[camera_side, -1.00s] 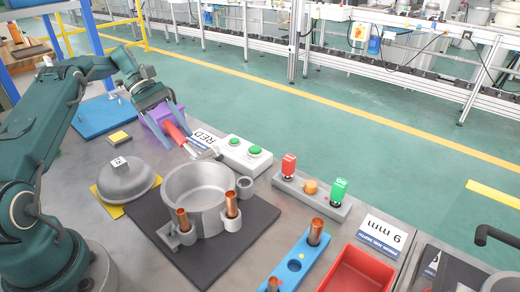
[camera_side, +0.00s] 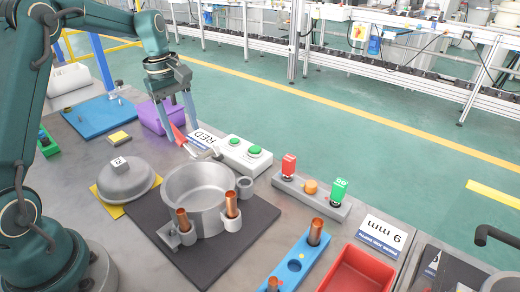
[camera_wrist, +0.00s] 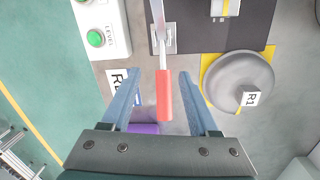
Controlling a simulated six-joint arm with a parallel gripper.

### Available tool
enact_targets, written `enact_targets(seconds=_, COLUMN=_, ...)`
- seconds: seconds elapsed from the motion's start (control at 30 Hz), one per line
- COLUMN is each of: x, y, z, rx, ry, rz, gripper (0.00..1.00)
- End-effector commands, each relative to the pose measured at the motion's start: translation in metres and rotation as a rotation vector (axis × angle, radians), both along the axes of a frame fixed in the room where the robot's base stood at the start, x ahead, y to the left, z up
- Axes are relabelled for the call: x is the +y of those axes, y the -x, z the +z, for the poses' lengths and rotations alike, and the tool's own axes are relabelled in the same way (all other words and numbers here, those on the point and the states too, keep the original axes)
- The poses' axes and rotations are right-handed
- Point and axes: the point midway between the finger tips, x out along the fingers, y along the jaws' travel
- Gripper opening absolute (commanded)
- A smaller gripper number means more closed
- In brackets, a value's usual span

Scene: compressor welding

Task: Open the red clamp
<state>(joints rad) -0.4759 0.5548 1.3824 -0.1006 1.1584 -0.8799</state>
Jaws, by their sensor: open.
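The red clamp handle (camera_side: 179,136) sits by the RED label, beside the grey pot body. It also shows in the wrist view (camera_wrist: 164,95), pointing towards my gripper, with its metal arm (camera_wrist: 158,25) leading away to a small base plate (camera_wrist: 164,38) at the dark mat's edge. My gripper (camera_side: 179,123) is over the handle, fingers pointing down. In the wrist view its two blue fingers (camera_wrist: 158,76) are apart, one on each side of the handle, with gaps visible on both sides. I cannot tell whether the fingertips are at the handle's height.
A white box with green buttons (camera_side: 244,154) stands right of the clamp. The grey pot body (camera_side: 196,190) is in front, on a dark mat (camera_side: 256,224). A grey dome (camera_side: 126,181) lies on a yellow pad at left. A purple bin (camera_side: 158,118) stands behind the clamp.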

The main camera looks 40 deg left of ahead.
Motion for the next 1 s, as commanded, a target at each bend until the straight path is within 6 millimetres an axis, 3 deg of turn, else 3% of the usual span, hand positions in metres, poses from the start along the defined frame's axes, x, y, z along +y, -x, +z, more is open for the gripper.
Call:
enact_targets(seconds=0.07, x=-0.007, y=0.000, z=0.004, rx=-0.003, ry=-0.061, rz=-0.008, gripper=0.61)
enact_targets(seconds=0.37, x=-0.003, y=0.003, z=0.058, rx=-0.008, ry=-0.052, rz=-0.001, gripper=0.61)
enact_targets(seconds=0.6, x=-0.034, y=0.010, z=0.092, rx=-0.090, ry=-0.087, rz=-0.081, gripper=0.61)
enact_targets(seconds=1.0, x=-0.077, y=0.044, z=0.121, rx=-0.187, ry=-0.139, rz=-0.271, gripper=0.61)
